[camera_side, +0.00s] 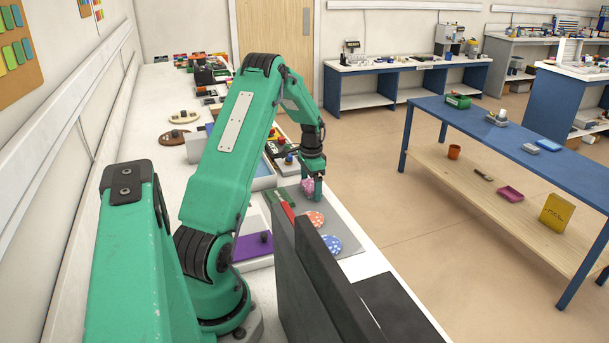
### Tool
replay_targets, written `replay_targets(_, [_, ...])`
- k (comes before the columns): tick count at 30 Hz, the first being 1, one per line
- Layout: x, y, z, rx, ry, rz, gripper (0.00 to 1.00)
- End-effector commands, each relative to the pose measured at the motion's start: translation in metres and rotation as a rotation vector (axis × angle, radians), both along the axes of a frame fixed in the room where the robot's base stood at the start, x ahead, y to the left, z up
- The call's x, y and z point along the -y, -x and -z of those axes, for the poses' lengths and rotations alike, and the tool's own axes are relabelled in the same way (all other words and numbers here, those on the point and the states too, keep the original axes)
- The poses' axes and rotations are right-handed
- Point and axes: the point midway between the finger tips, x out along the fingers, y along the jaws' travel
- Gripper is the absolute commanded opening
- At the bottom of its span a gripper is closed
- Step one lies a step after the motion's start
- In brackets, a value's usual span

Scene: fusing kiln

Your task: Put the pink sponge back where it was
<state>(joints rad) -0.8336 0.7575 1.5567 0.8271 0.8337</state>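A small pink thing, which looks like the pink sponge (307,186), is at the fingertips of my gripper (311,187), just above or on the grey mat (351,240) on the white bench. My gripper points down and partly covers the sponge. The picture is too small to tell whether the fingers are closed on it or only around it, or whether it touches the mat.
Red-and-white (314,219) and blue-and-white (332,245) dotted discs lie on the mat near my gripper. Dark upright panels (312,285) stand in front. A purple block (252,246) lies to the left. Open floor (390,190) is on the right.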

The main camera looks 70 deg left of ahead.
Motion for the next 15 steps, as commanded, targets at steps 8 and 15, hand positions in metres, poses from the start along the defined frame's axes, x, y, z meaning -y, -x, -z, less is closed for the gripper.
replay_targets(8, [0.000,0.000,-0.002,0.000,0.000,0.000,0.89])
replay_targets(15, [-0.001,-0.001,-0.017,0.002,-0.002,0.000,0.89])
